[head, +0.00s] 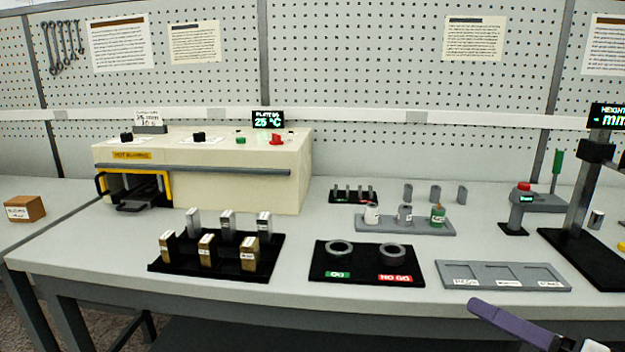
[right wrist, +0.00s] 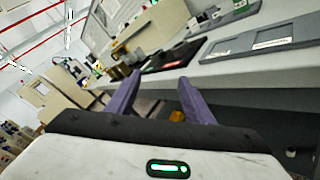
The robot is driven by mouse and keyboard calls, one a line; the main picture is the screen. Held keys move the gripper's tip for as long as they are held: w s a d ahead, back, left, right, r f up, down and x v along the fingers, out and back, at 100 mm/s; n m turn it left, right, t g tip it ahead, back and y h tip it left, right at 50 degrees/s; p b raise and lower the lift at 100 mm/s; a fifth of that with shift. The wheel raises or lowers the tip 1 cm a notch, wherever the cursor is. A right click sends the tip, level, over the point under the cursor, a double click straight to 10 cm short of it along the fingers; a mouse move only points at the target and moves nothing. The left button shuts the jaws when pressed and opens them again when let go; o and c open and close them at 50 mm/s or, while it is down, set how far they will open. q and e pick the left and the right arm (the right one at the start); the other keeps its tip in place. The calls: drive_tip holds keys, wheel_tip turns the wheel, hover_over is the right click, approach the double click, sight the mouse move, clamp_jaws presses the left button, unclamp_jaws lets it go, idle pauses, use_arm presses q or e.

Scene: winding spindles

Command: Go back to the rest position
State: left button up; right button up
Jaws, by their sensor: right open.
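My right gripper shows at the lower right of the head view (head: 500,322), in front of the table's front edge, with a purple finger in sight. In the right wrist view its two purple fingers (right wrist: 157,92) stand apart with nothing between them. My left gripper is in neither view. A black stand (head: 215,258) holds several upright blocks with labels. A black board (head: 361,268) marked GO and NO GO carries two rings.
The grey table (head: 130,228) bears a cream hot-plate box (head: 220,170) and a grey three-pocket tray (head: 500,280) near the front right edge. A rack (head: 400,224) holds small bottles. A height gauge (head: 585,190) stands far right. A brown box (head: 25,208) sits far left.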

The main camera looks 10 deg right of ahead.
drive_tip(key=s+a+f+m+h, duration=0.2)
drive_tip(key=f+m+h, duration=0.2)
drive_tip(key=f+m, duration=0.7)
drive_tip(key=s+a+f+m+h, duration=0.1)
drive_tip(key=s+f+m+h, duration=0.25)
drive_tip(key=f+m, duration=0.65)
drive_tip(key=s+a+f+m+g+y+p, duration=0.1)
drive_tip(key=s+a+f+m+g, duration=0.4)
drive_tip(key=s+a+f+m, duration=0.5)
drive_tip(key=a+f, duration=0.2)
drive_tip(key=a, duration=0.1)
drive_tip(key=shift+s+a+g, duration=0.35)
drive_tip(key=shift+a+g, duration=0.05)
drive_tip(key=shift+f, duration=0.1)
